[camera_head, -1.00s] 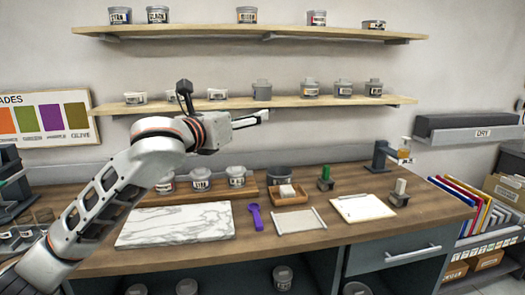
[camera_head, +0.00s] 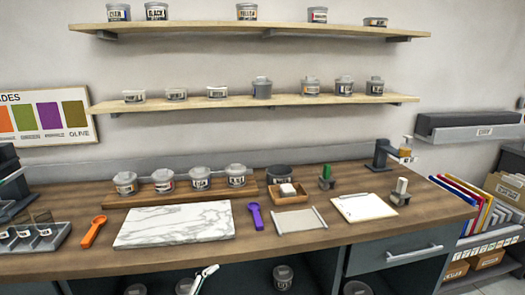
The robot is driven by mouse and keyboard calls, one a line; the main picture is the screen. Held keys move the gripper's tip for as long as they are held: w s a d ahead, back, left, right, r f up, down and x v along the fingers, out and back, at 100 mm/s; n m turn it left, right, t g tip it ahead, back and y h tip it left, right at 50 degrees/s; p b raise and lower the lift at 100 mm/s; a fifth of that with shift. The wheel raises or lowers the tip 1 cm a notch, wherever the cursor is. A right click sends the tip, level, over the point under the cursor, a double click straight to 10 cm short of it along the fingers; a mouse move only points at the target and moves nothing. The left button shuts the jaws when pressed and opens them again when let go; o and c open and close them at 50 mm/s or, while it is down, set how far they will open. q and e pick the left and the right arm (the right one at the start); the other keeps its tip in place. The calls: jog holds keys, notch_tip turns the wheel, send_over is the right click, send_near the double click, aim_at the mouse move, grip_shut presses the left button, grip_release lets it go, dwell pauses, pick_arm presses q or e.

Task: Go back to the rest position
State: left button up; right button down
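My arms have left the space over the workbench. Only a small pale piece, probably a fingertip of my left gripper (camera_head: 205,278), shows at the bottom edge in front of the lower shelf. The rest of it is out of frame, so I cannot see whether it is open or holds anything. My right gripper is not in view.
The wooden bench (camera_head: 300,245) holds a marble slab (camera_head: 175,224), an orange scoop (camera_head: 93,231), a purple scoop (camera_head: 255,216), a clipboard (camera_head: 363,207) and a wooden riser (camera_head: 130,199) with several labelled jars. Two wall shelves (camera_head: 225,103) carry more jars.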

pick_arm(q)
jog(key=s+a+f+n+y, duration=0.1)
jog(key=s+a+f+n, duration=0.1)
jog(key=s+f+n, duration=0.2)
jog(key=s+a+f+n+g+y, duration=0.1)
jog(key=s+a+f+n, duration=0.2)
jog(key=s+f, duration=0.6)
jog(key=s+a+f+n+g+y, duration=0.1)
jog(key=s+a+f+n, duration=0.2)
jog(key=s, duration=0.8)
notch_tip(320, 180, down, 3)
jog(key=n, duration=0.2)
jog(key=shift+a+f+n, duration=0.15)
jog(key=shift+n, duration=0.15)
jog(key=shift+s, duration=0.1)
